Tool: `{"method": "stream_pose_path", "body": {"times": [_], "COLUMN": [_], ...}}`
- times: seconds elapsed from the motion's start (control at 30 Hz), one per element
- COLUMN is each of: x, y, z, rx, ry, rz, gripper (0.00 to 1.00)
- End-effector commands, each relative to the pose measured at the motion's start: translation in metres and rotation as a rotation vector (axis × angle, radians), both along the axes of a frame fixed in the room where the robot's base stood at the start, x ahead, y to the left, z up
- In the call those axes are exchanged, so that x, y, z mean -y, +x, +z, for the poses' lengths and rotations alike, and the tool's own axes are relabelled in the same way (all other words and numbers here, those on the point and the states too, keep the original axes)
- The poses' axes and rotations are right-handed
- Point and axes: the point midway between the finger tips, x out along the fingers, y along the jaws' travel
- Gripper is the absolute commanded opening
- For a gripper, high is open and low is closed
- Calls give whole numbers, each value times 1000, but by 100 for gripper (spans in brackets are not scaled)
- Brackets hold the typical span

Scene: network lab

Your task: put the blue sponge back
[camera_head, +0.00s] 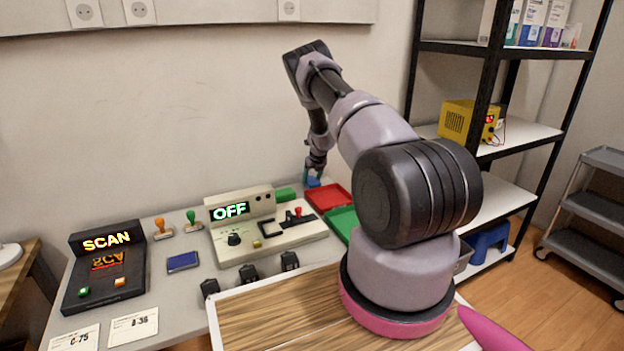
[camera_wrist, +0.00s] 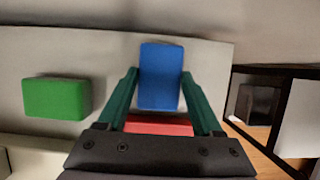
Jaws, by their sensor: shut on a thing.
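The blue sponge (camera_head: 312,182) is at the back of the bench, just behind the red tray (camera_head: 328,197). My gripper (camera_head: 315,170) reaches down to it from above. In the wrist view my gripper (camera_wrist: 160,78) has its two green fingers shut on the sides of the blue sponge (camera_wrist: 161,60). Part of the red tray (camera_wrist: 158,126) shows below the sponge there. I cannot tell whether the sponge touches the bench. A green sponge (camera_wrist: 56,98) lies to the left, apart from my fingers; it also shows in the head view (camera_head: 285,194).
A green tray (camera_head: 341,221) lies in front of the red one, partly hidden by my arm. The console reading OFF (camera_head: 262,226) stands left of the trays, and the SCAN device (camera_head: 105,265) farther left. A black shelf rack (camera_head: 492,95) stands at the right.

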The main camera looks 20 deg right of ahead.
Motion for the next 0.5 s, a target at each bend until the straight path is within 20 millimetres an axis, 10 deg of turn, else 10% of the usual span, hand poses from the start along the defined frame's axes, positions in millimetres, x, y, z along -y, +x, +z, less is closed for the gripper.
{"method": "stream_pose_path", "body": {"times": [0.1,0.5], "x": [0,0], "y": [0,-1], "z": [-1,8], "rx": [0,2], "ry": [0,0], "rz": [0,-1], "gripper": [97,97]}}
